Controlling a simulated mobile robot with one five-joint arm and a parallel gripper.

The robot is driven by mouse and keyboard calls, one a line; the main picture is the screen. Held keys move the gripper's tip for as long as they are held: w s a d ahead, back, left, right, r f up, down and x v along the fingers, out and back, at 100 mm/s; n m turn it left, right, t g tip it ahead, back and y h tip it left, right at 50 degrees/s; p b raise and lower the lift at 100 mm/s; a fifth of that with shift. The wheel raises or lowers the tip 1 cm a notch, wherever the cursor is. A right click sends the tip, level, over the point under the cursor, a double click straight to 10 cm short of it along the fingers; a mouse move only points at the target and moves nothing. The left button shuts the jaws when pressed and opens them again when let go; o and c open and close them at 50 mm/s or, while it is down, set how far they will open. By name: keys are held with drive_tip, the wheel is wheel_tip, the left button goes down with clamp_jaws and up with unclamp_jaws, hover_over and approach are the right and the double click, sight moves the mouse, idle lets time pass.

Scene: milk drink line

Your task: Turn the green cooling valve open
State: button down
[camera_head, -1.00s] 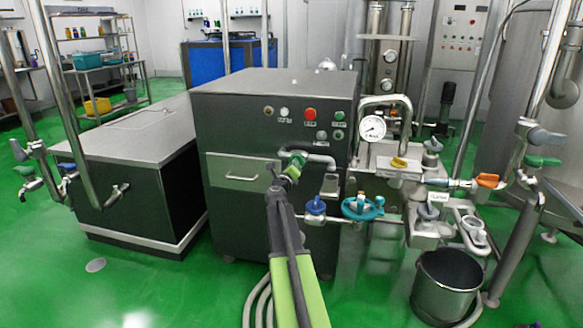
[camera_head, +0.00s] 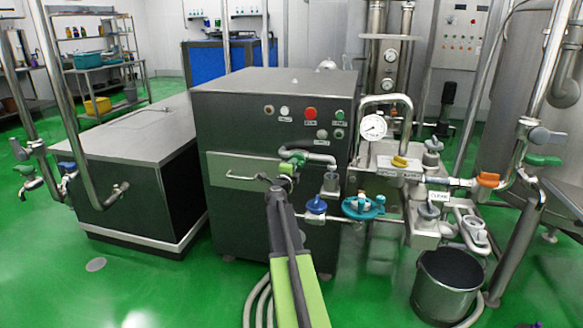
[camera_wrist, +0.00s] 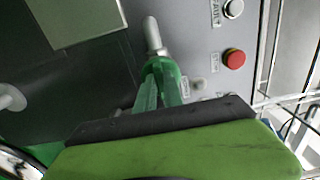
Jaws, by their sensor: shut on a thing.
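The green cooling valve (camera_head: 286,169) is on a pipe at the front of the dark machine cabinet, in the middle of the head view. In the wrist view its green handle (camera_wrist: 162,75) shows just beyond my gripper's edge, with a grey pipe end above it. My gripper (camera_head: 281,179) is at the valve, shut on its handle. Its dark end and the arm hide part of the handle in the head view. The fingertips are hard to make out, and I cannot tell the handle's exact angle.
A blue valve (camera_head: 316,206) and a teal handwheel (camera_head: 362,207) are close by on the right. A pressure gauge (camera_head: 373,127) and orange-handled valve (camera_head: 488,180) are farther right. A red button (camera_head: 310,113) is above. A bucket (camera_head: 447,284) stands on the floor at right.

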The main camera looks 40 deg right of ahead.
drive_tip(key=shift+s+d, duration=0.25)
idle(0.3)
drive_tip(key=c, duration=1.6)
unclamp_jaws()
drive_tip(key=shift+o, duration=0.7)
drive_tip(key=shift+w+a, duration=0.1)
drive_tip(key=shift+a, duration=0.1)
drive_tip(key=v, duration=1.7)
drive_tip(key=shift+a, duration=0.15)
